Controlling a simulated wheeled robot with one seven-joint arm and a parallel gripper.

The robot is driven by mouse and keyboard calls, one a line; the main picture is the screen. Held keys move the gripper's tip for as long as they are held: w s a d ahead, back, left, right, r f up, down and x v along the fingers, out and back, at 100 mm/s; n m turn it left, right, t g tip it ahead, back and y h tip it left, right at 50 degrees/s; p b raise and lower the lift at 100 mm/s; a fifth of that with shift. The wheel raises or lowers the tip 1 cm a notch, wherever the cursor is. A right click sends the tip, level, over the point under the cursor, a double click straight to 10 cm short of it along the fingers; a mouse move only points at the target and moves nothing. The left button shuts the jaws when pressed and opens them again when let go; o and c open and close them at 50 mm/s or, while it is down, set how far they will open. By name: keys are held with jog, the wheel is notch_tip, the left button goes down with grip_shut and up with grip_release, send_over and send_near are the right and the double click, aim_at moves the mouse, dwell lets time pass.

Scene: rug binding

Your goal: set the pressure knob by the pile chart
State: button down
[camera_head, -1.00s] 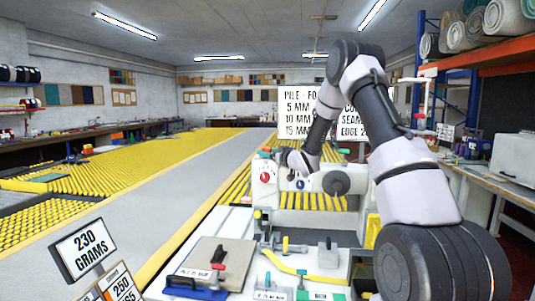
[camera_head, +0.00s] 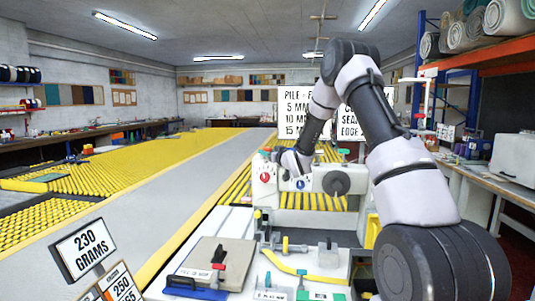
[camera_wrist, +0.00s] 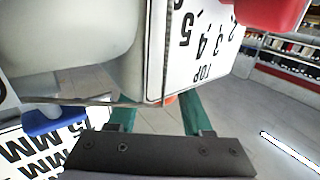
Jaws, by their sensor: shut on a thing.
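The white sewing machine (camera_head: 320,184) stands mid-picture in the head view, with a red dial (camera_head: 265,176) and a blue dial (camera_head: 300,184) on its front. The pile chart (camera_head: 293,112) is the white board behind it, reading 5, 10 and 15 MM; my arm hides its right part. My gripper (camera_wrist: 158,112) is at the machine's top edge, its two green fingers apart and shut on the pressure knob. The machine's body hides the fingertips and most of the knob; only a red bit (camera_wrist: 170,98) shows between them. The numbered TOP plate (camera_wrist: 200,45) fills the wrist view's upper middle.
A white worktop before the machine holds a brown board (camera_head: 222,255), a yellow strip (camera_head: 290,265) and small tools. Yellow roller tables (camera_head: 110,165) lie left. A bench (camera_head: 490,180) runs along the right.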

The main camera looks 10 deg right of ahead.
dwell(0.3)
jog(key=shift+c, duration=1.6)
grip_release()
jog(key=v, duration=1)
jog(key=shift+s, duration=0.4)
jog(key=shift+d, duration=0.1)
